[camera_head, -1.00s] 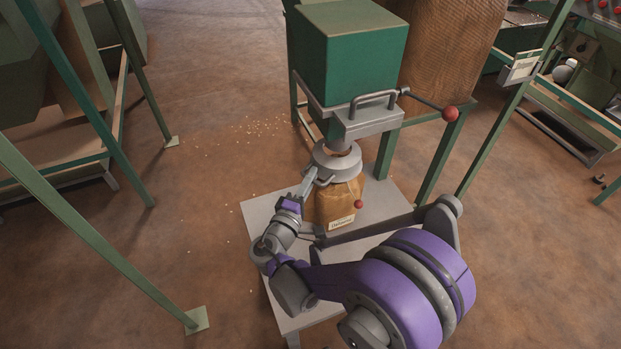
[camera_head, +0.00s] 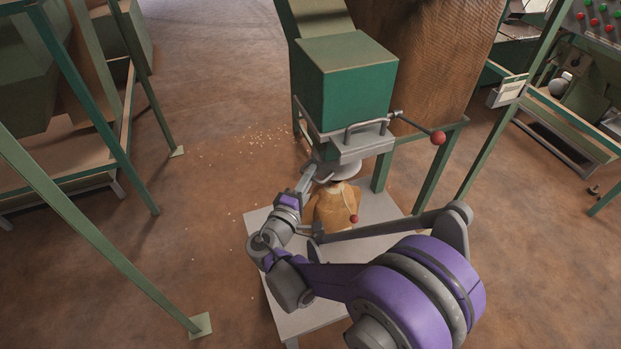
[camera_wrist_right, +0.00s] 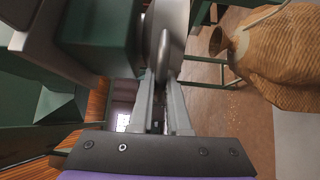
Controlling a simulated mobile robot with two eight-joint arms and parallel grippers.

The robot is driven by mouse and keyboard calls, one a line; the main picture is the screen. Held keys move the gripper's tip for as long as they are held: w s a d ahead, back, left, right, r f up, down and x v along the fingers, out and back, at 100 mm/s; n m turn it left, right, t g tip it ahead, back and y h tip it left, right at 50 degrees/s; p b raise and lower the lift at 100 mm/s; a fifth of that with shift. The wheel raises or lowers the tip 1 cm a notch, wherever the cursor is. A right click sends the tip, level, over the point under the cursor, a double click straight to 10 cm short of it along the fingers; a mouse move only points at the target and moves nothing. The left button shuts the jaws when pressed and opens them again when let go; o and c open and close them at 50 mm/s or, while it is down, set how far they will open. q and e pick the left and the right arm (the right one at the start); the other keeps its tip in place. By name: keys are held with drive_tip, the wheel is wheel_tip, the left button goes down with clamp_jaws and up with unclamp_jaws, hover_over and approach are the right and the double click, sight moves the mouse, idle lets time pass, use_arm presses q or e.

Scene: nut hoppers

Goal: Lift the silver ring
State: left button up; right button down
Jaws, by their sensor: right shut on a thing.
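The silver ring (camera_head: 346,172) is up around the spout, just under the green hopper (camera_head: 350,85), apart from the bag below. My right gripper (camera_head: 311,179) is shut on the ring's left edge. In the right wrist view the ring (camera_wrist_right: 170,30) sits at the fingertips (camera_wrist_right: 162,75). The brown bag (camera_head: 328,210) stands on the pale table (camera_head: 275,285) under the spout, its top now exposed. It also shows in the right wrist view (camera_wrist_right: 290,55). My left gripper is out of view.
A lever with a red knob (camera_head: 438,138) sticks out right of the hopper. A small red ball (camera_head: 354,219) is in front of the bag. Green frame legs (camera_head: 100,235) stand at the left. Nuts (camera_head: 265,137) lie scattered on the floor. A control panel (camera_head: 600,20) is at top right.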

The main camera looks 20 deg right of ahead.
drive_tip(key=shift+r, duration=0.25)
drive_tip(key=c, duration=0.9)
unclamp_jaws()
drive_tip(key=v, duration=1)
drive_tip(key=shift+s+a+f+p, duration=0.1)
drive_tip(key=shift+s+a+p, duration=0.15)
drive_tip(key=shift+a+p, duration=0.1)
